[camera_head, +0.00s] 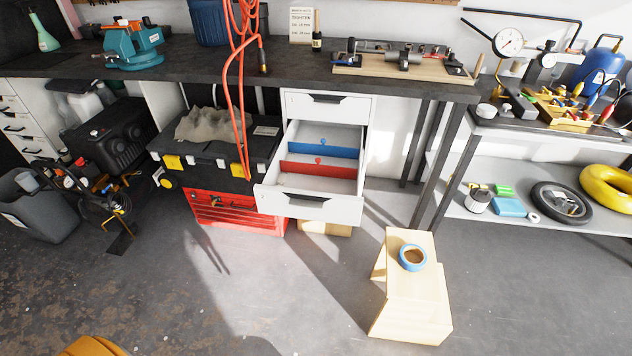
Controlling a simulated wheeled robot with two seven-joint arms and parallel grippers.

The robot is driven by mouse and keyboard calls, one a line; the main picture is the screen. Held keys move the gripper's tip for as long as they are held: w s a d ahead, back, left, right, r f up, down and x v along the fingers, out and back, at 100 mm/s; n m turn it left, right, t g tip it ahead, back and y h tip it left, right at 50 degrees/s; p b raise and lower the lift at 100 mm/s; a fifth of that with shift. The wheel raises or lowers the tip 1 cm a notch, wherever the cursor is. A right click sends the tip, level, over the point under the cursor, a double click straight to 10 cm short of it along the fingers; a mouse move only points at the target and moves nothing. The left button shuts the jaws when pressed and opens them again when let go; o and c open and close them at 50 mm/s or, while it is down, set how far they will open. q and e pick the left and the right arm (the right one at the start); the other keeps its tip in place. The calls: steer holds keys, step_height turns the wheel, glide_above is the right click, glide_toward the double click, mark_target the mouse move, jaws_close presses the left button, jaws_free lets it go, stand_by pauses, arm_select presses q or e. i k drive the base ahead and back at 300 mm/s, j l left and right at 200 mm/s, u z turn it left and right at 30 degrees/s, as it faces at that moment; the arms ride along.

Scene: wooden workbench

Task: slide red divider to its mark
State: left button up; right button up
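The red divider (312,170) stands upright across the inside of an open white drawer (310,207) under the workbench. It spans the drawer from side to side, nearer the front than a blue divider (335,151) standing behind it. The two are apart, with a strip of drawer floor between them. I cannot make out a mark for the red divider at this size. Neither of my grippers is in view, and nothing touches the dividers.
A red hose (241,95) hangs left of the drawer. A black toolbox (213,150) on a red tool chest (235,213) stands close at its left. Floor between is clear.

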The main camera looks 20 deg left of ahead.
mark_target(340, 172)
steer(key=i+j, duration=0.95)
steer(key=j, duration=0.25)
steer(key=z, duration=0.05)
